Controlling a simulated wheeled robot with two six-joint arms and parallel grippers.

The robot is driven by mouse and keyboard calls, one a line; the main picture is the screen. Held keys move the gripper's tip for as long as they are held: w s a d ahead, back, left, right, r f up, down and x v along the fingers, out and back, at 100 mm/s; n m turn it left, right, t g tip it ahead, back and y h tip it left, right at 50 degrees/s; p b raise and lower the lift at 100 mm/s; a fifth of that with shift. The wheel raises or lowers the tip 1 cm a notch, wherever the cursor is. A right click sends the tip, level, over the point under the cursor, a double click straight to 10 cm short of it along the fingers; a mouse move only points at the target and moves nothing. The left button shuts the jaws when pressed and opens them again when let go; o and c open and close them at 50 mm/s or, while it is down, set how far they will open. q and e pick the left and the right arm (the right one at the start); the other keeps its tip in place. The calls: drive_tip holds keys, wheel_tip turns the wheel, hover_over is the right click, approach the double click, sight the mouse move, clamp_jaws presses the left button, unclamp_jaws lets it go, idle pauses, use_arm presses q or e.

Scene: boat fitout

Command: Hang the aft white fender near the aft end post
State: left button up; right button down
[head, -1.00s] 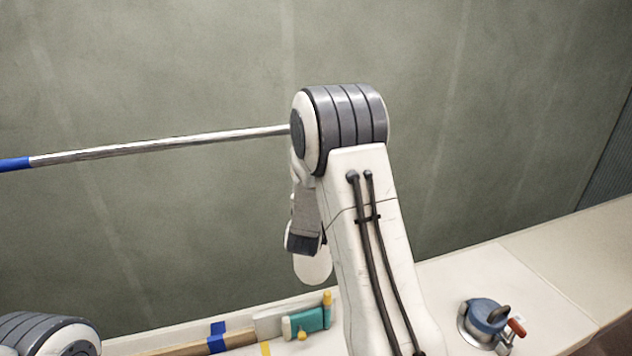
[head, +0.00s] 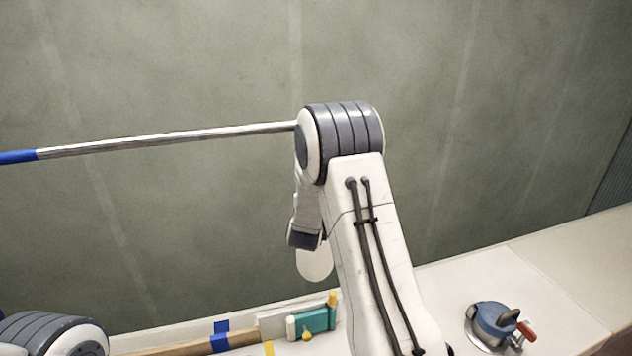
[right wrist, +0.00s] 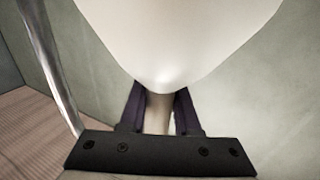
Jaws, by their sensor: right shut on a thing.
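A white fender (right wrist: 180,30) fills the top middle of the right wrist view, its rounded tapering end towards me. My right gripper (right wrist: 159,112) is shut on the narrow pale part at that end. A metal rail (head: 170,137) with a blue band (head: 16,157) runs in from the left and passes behind my arm. It also shows at the left of the right wrist view (right wrist: 48,65). No end post can be made out. My left gripper is out of view.
A winch-like blue fitting with a red handle (head: 495,322) stands on the pale deck ledge (head: 490,275) at the lower right. A teal item (head: 314,319) and blue tape (head: 220,337) lie at the bottom. A grey-green wall (head: 200,70) stands behind.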

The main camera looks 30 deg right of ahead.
idle(0.4)
drive_tip(key=c, duration=0.5)
unclamp_jaws()
drive_tip(key=shift+c, duration=0.2)
drive_tip(key=shift+f, duration=0.2)
drive_tip(key=b+v, duration=0.4)
drive_tip(key=v, duration=0.6)
drive_tip(key=a+f+n+y, duration=0.35)
drive_tip(key=a+y, duration=0.35)
drive_tip(key=a, duration=0.6)
drive_tip(key=s+a+f+n+g+y, duration=0.2)
drive_tip(key=s+a+g+y, duration=0.15)
drive_tip(key=a, duration=0.35)
drive_tip(key=s+a+f+n+g+y, duration=0.2)
drive_tip(key=s+a+n+y, duration=0.15)
drive_tip(key=a, duration=0.45)
drive_tip(key=s+a+f+n+g+h, duration=0.1)
drive_tip(key=s+n+g, duration=0.4)
drive_tip(key=s, duration=2)
drive_tip(key=g+h, duration=0.1)
drive_tip(key=g, duration=0.3)
drive_tip(key=shift+s+a+f+n, duration=0.2)
drive_tip(key=shift+a+f+n, duration=0.1)
drive_tip(key=shift+n, duration=0.1)
